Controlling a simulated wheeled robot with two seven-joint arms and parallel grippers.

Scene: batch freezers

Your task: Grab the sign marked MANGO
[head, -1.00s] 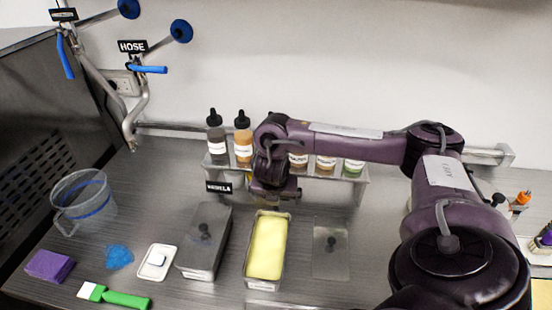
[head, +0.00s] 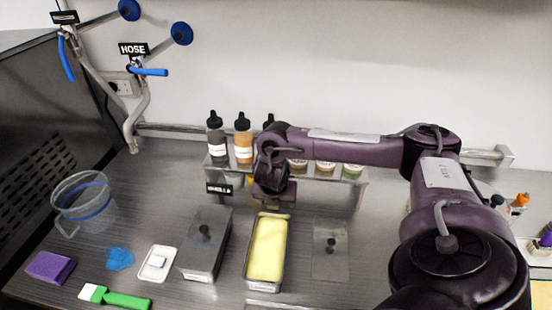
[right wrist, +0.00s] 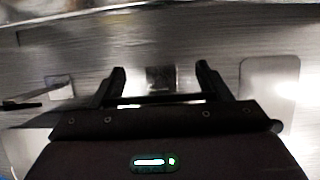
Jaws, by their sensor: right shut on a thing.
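My right gripper (head: 272,203) is in front of the bottle rack, above the far end of the yellow tub. In the right wrist view its two fingers (right wrist: 160,70) stand apart, with a thin dark bar (right wrist: 156,98) spanning between them. It looks like a sign seen edge-on, and the gripper is shut on it. No lettering on it is readable, so MANGO cannot be confirmed. In the head view the gripper and wrist hide it. A black sign with white letters (head: 219,188) hangs at the rack's left end and appears to read VANILLA. My left gripper is not in view.
The rack (head: 362,178) holds several dropper bottles. Below stand a lidded steel tub (head: 206,243), a yellow-filled tub (head: 267,250) and a clear lid (head: 330,262). A clear jug (head: 85,205) and purple sponge (head: 50,267) are at the left. A HOSE sign (head: 133,49) is on the wall pipes.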

